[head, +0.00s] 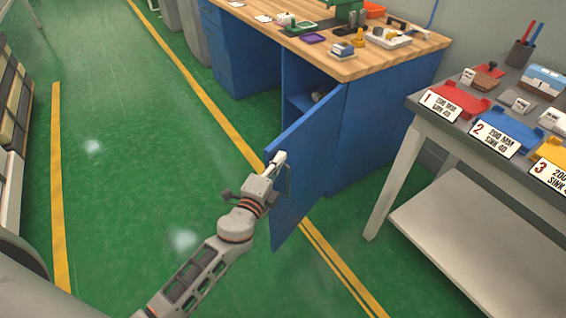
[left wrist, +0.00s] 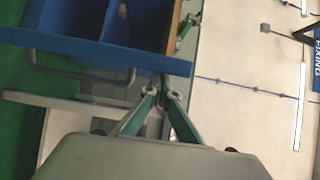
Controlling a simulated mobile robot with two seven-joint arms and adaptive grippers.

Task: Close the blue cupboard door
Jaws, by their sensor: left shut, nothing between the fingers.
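The blue cupboard door (head: 309,165) stands wide open, swung out from the blue workbench cabinet (head: 371,121) into the aisle. A shelf shows inside the cupboard opening (head: 301,92). My left gripper (head: 281,160) is shut and empty at the door's outer free edge, near its top. I cannot tell for sure whether it touches the door. In the left wrist view the shut fingertips (left wrist: 163,82) lie close to the blue door edge (left wrist: 90,50), with the door's handle (left wrist: 50,72) beside it. My right gripper is not in view.
A grey table (head: 425,118) with numbered red, blue and yellow trays stands at the right, with a lower shelf (head: 480,235). The wooden bench top (head: 345,65) holds tools and small parts. Green floor (head: 130,150) with yellow lines is clear at the left.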

